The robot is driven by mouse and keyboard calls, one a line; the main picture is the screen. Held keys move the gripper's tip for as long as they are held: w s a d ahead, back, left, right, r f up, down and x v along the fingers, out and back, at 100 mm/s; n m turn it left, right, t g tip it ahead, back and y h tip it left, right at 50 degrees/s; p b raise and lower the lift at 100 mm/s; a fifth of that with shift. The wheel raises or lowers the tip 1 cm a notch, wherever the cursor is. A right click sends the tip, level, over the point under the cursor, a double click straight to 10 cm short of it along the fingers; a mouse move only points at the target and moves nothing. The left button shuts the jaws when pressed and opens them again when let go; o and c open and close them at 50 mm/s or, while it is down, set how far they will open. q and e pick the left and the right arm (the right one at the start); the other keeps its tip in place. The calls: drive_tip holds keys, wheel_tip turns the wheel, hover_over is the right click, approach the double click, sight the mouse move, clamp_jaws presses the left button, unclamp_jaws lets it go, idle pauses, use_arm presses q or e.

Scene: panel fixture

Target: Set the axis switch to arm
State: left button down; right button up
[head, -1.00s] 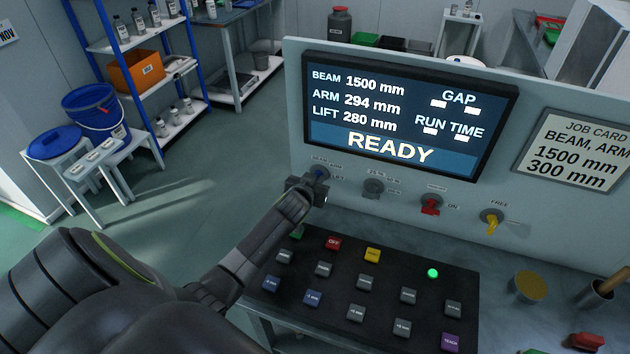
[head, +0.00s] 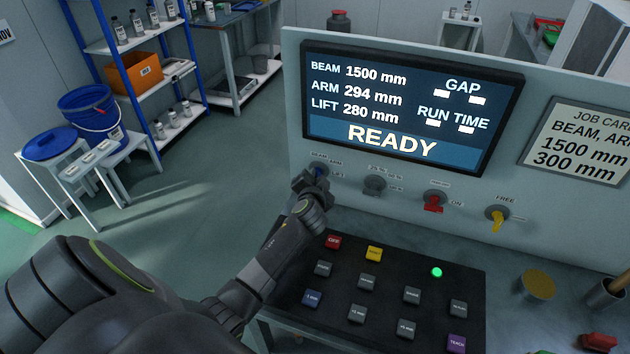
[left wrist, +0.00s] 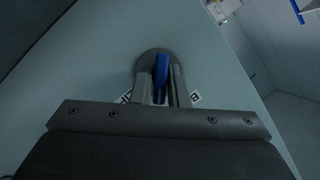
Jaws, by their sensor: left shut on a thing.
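The axis switch (head: 319,169) is a blue lever on a round grey base at the left of the panel, with BEAM, ARM and LIFT labels around it. My left gripper (head: 314,180) is at the switch and hides much of it in the head view. In the left wrist view the blue lever (left wrist: 161,76) stands between the two fingers of the left gripper (left wrist: 161,88), which is shut on it. The fingers partly cover the labels, so I cannot tell which one the lever points at. My right gripper is not in view.
The screen (head: 410,110) reads BEAM 1500, ARM 294, LIFT 280 and READY. A grey switch (head: 375,185), a red switch (head: 433,202) and a yellow switch (head: 497,216) sit to the right.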

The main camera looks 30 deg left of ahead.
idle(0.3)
use_arm(q)
drive_tip(key=c, duration=1.5)
unclamp_jaws()
drive_tip(key=shift+s+d, duration=0.1)
drive_tip(key=b+v, duration=0.1)
drive_tip(key=v, duration=1.6)
drive_tip(key=shift+d+b, duration=0.15)
drive_tip(key=shift+b, duration=0.2)
drive_tip(key=shift+s, duration=0.1)
